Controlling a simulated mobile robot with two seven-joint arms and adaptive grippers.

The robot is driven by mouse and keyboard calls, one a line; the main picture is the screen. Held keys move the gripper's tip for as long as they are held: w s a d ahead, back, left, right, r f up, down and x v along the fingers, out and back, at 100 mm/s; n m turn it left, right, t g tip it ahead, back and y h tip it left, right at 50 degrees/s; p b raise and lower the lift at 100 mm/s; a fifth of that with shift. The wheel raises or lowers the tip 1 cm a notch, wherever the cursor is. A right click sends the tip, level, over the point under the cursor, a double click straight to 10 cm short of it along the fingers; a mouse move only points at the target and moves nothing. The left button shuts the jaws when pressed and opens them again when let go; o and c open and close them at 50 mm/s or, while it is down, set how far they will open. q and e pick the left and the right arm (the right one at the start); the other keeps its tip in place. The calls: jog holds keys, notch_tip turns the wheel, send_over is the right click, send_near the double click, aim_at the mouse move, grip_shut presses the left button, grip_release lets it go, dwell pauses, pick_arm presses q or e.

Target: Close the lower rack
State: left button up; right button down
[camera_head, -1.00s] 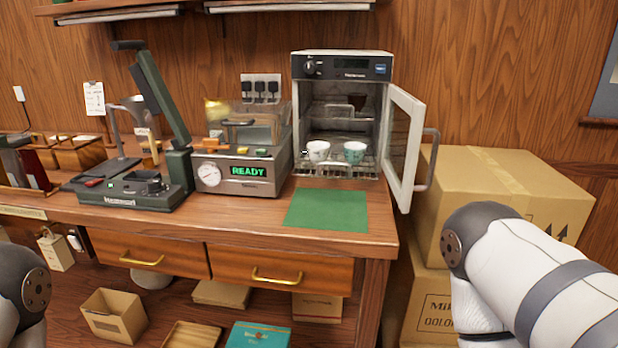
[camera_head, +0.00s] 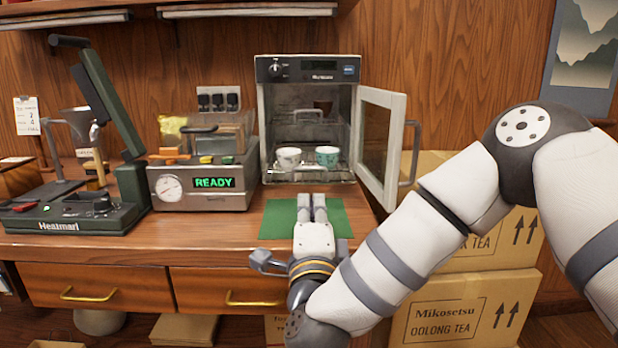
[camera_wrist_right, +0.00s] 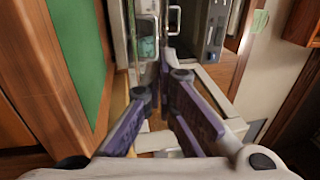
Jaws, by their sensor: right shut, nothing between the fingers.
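The small oven-like cabinet (camera_head: 308,70) stands open at the back of the counter. Its lower rack (camera_head: 308,171) is at the mouth of the opening and looks drawn forward; how far is hard to tell. A white cup (camera_head: 288,158) and a green patterned cup (camera_head: 327,156) stand on it. An upper rack (camera_head: 306,112) is further in. My right gripper (camera_head: 312,196) is shut and empty, over the green mat and in front of the lower rack, apart from it. The wrist view shows its fingers (camera_wrist_right: 161,82) pointing toward the cabinet. My left gripper is out of view.
The cabinet's glass door (camera_head: 378,145) is swung open to the right, close to my right arm. A machine reading READY (camera_head: 205,182) stands left of the cabinet. Cardboard boxes (camera_head: 455,310) stand right of the counter. The green mat (camera_head: 275,220) is otherwise bare.

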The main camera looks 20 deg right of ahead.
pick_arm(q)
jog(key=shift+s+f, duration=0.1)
pick_arm(e)
send_near(310, 175)
jog(key=r, duration=0.1)
jog(key=w+r, duration=0.1)
jog(key=r, duration=0.1)
jog(key=w+r, duration=0.1)
jog(key=r, duration=0.1)
jog(key=shift+w+d, duration=0.2)
jog(key=shift+w, duration=0.15)
